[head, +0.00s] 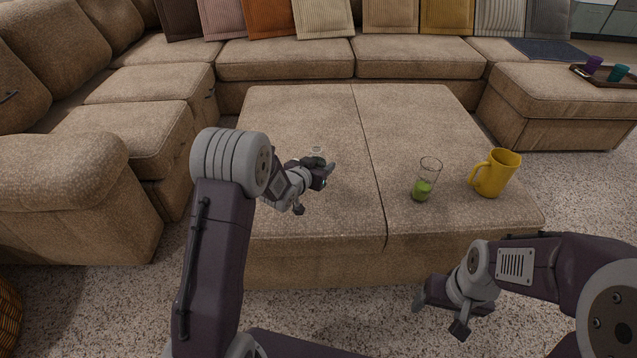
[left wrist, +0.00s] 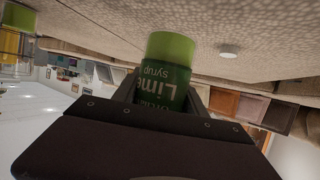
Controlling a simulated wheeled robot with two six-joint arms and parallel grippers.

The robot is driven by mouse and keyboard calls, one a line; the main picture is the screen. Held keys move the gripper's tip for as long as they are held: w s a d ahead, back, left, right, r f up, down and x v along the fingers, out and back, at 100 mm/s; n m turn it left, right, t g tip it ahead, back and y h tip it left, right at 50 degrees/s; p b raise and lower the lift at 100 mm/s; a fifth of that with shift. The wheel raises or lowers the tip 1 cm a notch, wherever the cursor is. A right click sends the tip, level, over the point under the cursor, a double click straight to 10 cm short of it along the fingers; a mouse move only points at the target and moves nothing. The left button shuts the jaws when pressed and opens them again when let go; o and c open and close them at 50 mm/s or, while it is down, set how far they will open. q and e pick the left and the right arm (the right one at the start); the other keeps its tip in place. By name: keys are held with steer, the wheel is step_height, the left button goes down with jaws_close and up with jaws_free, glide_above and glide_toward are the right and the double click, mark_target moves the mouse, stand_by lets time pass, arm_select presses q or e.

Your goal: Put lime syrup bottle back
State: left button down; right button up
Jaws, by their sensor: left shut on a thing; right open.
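The lime syrup bottle (left wrist: 165,75) shows in the left wrist view as a dark green body with a lettered label and a light green end. The light green end points toward the tan ottoman surface; I cannot tell whether it touches. My left gripper (head: 325,176) is shut on the bottle, above the left half of the ottoman (head: 300,115). In the head view the bottle is mostly hidden by the gripper. My right gripper (head: 440,314) is open and empty, low in front of the ottoman's front edge.
A small white disc (left wrist: 228,51) lies on the ottoman near the bottle. A tray (head: 606,77) with cups sits on the far right seat. The ottoman's back is clear.

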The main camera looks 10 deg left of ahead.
arm_select(q)
steer(key=shift+a+f, duration=0.15)
steer(key=shift+a, duration=0.1)
step_height(320, 180, down, 4)
steer(key=b, duration=0.3)
steer(key=shift+f+b, duration=0.1)
steer(key=shift+b, duration=0.2)
steer(key=shift+r, duration=0.2)
steer(key=shift+f, duration=0.2)
steer(key=c, duration=0.6)
jaws_free()
steer(key=shift+c, duration=0.2)
